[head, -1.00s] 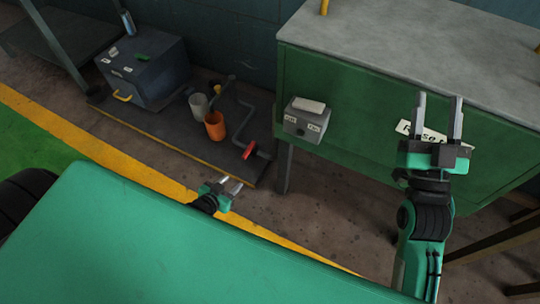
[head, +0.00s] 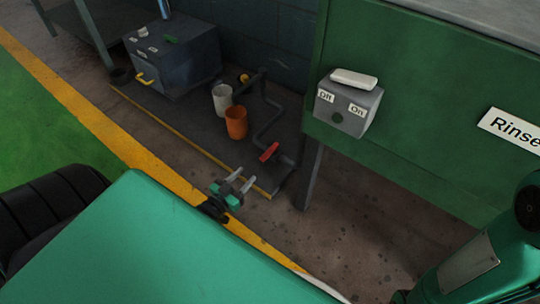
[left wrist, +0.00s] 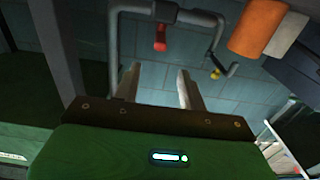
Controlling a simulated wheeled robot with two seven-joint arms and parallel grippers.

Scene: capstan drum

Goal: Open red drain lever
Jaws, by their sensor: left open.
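The red drain lever (head: 269,152) sits on a grey pipe (head: 262,128) low down on the dark floor platform. It also shows in the left wrist view (left wrist: 160,38), hanging from the pipe at the upper middle. My left gripper (head: 239,179) is open and empty, in front of the lever and a little left of it in the head view. In the left wrist view the lever appears beyond the two fingers (left wrist: 158,88), apart from them. My right gripper is out of view; only part of the right arm shows at the lower right.
An orange cup (head: 236,122) and a white cup (head: 222,98) stand left of the lever. A yellow handle (head: 244,78) is on the pipe behind. A bench leg (head: 310,174) stands right of the lever, below an Off/On switch box (head: 348,106). A grey box (head: 172,55) is farther left.

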